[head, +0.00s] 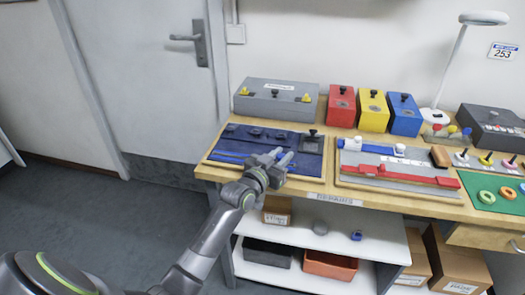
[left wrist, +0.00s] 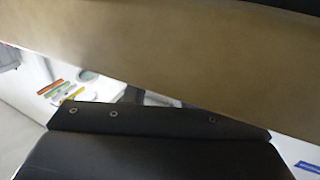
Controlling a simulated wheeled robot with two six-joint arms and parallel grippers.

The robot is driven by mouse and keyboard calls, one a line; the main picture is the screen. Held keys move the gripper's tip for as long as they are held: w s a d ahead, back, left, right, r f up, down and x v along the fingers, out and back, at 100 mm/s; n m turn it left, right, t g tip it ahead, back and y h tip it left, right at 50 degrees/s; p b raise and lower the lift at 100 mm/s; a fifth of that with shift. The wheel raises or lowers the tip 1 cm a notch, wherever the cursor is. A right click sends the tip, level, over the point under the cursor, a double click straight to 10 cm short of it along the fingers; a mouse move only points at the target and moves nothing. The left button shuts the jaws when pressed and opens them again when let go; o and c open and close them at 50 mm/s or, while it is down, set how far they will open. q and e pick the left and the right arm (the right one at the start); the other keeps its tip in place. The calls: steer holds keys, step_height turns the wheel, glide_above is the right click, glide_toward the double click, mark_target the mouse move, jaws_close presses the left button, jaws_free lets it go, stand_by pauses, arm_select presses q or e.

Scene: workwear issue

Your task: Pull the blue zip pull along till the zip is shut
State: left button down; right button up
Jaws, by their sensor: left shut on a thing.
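A navy cloth panel (head: 228,145) lies on a board at the left end of the bench. A bright blue zip line (head: 228,156) runs along its front part towards my left gripper (head: 283,160). That gripper is low over the panel's right part, at the line's right end, and is shut. The blue zip pull is not clearly visible; it appears to be between the fingers, hidden by them. My right gripper is in neither view.
A grey case (head: 276,100) stands behind the panel, with red (head: 341,106), yellow (head: 373,110) and blue (head: 404,114) boxes to its right. A grey board (head: 385,160) with a red strip lies right of the panel. A lamp (head: 458,60) stands at the back.

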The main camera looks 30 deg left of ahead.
arm_select(q)
steer(key=shift+w+d, duration=0.25)
steer(key=shift+d, duration=0.75)
steer(key=c, duration=1.5)
jaws_free()
steer(key=shift+o, duration=1.2)
steer(key=shift+d, duration=0.2)
steer(key=shift+s+a, duration=0.1)
steer(key=shift+a, duration=0.05)
steer(key=shift+s, duration=0.2)
steer(key=s+a+b, duration=0.1)
steer(key=s+a, duration=0.1)
steer(key=s, duration=1.4)
steer(key=shift+s+a, duration=0.25)
steer(key=shift+s, duration=0.05)
